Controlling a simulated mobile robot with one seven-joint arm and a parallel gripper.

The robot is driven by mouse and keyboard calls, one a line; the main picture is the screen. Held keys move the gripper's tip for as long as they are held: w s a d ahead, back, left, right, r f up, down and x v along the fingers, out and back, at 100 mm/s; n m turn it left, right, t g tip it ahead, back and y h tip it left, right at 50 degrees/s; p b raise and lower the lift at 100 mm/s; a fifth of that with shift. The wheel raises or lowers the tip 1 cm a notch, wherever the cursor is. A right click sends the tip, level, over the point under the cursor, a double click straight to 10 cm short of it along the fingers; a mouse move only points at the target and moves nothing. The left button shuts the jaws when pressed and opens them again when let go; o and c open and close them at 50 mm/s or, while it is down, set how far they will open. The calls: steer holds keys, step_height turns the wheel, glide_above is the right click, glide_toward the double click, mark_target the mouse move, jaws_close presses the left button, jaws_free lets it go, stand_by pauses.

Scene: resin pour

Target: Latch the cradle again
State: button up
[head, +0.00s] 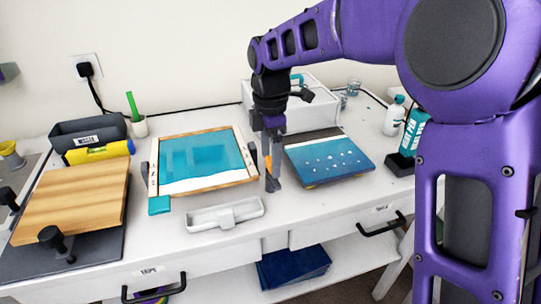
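The cradle seems to be the wood-edged frame (243,176) in the middle of the table, holding a panel with teal resin (205,155) and a white strip along its near side. My gripper (272,182) points straight down at the right edge of this frame, low near the tabletop. A small orange piece (267,162), possibly the latch, shows right at the fingers. The fingers look close together, but I cannot tell whether they grip it. A dark grey post (145,172) stands at the frame's left edge. The latch's exact position is partly hidden by my gripper.
A blue speckled panel (330,160) lies close to the right of my gripper. A white tray (226,214) lies in front. A wooden board (75,200) with black clamps is left. A white box (312,108) stands behind; a teal bottle (412,132) is right.

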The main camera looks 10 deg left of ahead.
jaws_close()
steer(key=shift+r+m, duration=0.1)
steer(key=shift+m, duration=0.2)
steer(key=m+p, duration=0.2)
steer(key=m, duration=0.1)
steer(key=shift+r, duration=0.1)
steer(key=m+p, duration=0.2)
steer(key=m, duration=0.3)
steer(key=shift+m, duration=0.4)
steer(key=m+p, duration=0.1)
steer(key=m, duration=0.3)
steer(key=shift+m, duration=0.3)
steer(key=shift+m+p, duration=0.45)
steer(key=shift+m, duration=1.75)
